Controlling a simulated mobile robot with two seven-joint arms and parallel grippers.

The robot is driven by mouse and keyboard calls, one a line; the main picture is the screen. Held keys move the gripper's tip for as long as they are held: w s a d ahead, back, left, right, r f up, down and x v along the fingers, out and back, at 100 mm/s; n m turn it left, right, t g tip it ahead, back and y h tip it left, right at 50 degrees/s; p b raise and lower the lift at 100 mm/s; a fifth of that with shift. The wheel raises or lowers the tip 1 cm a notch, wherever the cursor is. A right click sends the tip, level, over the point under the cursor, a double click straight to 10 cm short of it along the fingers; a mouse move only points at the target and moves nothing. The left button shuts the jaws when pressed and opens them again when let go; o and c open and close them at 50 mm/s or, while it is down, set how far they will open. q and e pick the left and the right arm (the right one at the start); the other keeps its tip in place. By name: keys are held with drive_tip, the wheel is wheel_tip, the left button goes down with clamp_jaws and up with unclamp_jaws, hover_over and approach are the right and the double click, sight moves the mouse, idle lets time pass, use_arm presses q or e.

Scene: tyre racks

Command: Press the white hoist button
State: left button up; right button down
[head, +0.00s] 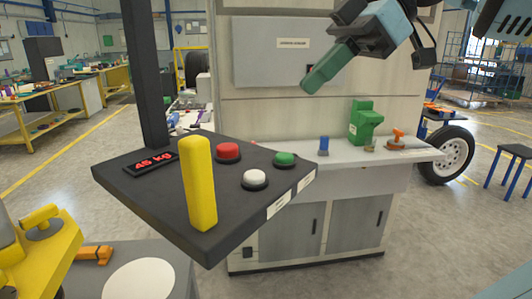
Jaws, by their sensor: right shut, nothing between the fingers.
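The white button (255,177) sits in a black ring on the dark slanted control panel (185,212). A red button (228,151) is behind it to the left, and a green button (285,159) is behind it to the right. My right gripper (309,86) comes in from the upper right with its green fingers shut and empty. It appears above and to the right of the panel in the picture, apart from the buttons. My left gripper is not in view.
A yellow upright bar (200,185) stands at the panel's front, left of the white button. A display (152,162) reads 45 kg, beside a dark post (147,75). A grey workbench (400,153) with a green block (363,120) is behind. A wheel (449,154) stands right.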

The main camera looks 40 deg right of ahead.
hover_over(247, 174)
drive_tip(key=s+d, duration=0.2)
drive_tip(key=d, duration=0.1)
wheel_tip(247, 174, down, 7)
drive_tip(key=shift+w+a+r+b, duration=0.1)
drive_tip(key=shift+w+a+b, duration=0.05)
drive_tip(key=shift+b, duration=0.15)
wheel_tip(247, 174, down, 3)
drive_tip(key=shift+a+f, duration=0.1)
drive_tip(key=shift+a, duration=0.05)
drive_tip(key=shift+f, duration=0.5)
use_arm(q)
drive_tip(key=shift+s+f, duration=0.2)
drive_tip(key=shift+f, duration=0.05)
